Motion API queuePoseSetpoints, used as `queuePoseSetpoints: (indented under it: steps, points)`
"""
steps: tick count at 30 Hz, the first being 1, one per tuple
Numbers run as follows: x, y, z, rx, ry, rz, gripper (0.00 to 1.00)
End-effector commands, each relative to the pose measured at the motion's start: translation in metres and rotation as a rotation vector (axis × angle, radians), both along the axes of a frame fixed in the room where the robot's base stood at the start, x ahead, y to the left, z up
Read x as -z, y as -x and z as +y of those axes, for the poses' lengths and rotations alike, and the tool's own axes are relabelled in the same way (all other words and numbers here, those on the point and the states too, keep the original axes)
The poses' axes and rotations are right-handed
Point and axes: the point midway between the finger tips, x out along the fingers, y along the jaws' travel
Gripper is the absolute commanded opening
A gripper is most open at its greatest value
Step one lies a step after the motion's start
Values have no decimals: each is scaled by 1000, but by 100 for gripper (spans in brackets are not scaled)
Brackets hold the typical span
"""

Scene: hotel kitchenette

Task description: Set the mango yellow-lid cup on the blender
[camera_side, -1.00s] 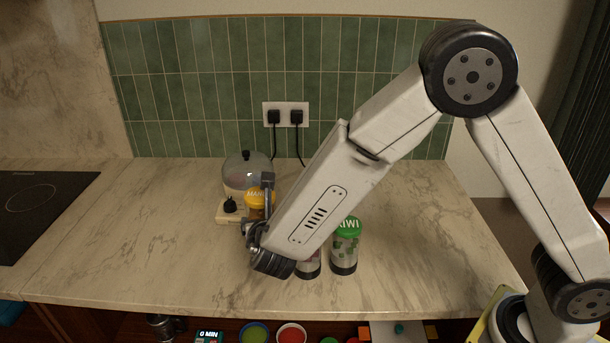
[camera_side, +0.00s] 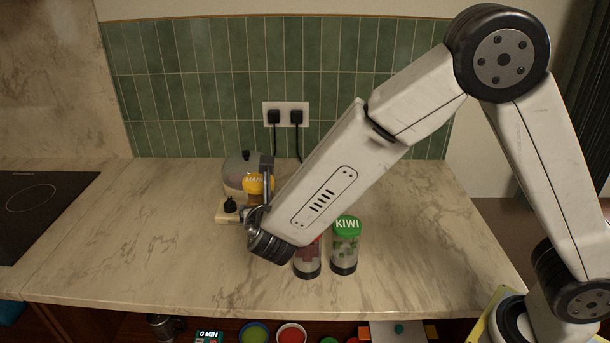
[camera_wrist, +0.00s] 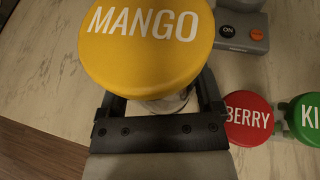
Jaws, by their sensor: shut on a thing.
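The mango cup (camera_side: 257,184) has a yellow lid, and its lid fills the upper left of the wrist view (camera_wrist: 145,40). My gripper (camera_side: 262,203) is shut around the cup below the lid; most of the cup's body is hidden. In the wrist view both fingers (camera_wrist: 160,112) reach past the cup's sides. A grey unit (camera_wrist: 240,32) with an ON button and an orange button stands right of the lid; it looks like the blender, but I see only part of it. In the side view my arm seems to hide it.
A berry cup (camera_side: 307,262) and a green-lidded kiwi cup (camera_side: 345,250) stand side by side below my forearm. A domed appliance (camera_side: 238,166) on a cream base stands close behind and left of the mango cup. The counter's left part is clear.

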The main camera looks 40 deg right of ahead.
Motion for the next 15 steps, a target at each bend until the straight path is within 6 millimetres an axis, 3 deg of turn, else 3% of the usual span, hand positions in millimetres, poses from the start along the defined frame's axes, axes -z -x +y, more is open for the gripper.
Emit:
queuePoseSetpoints:
  steps: [8, 15]
  points:
    - [-2, -15, -18, 36, -3, -2, 0]
    - [-5, -47, -67, 122, -5, 2, 0]
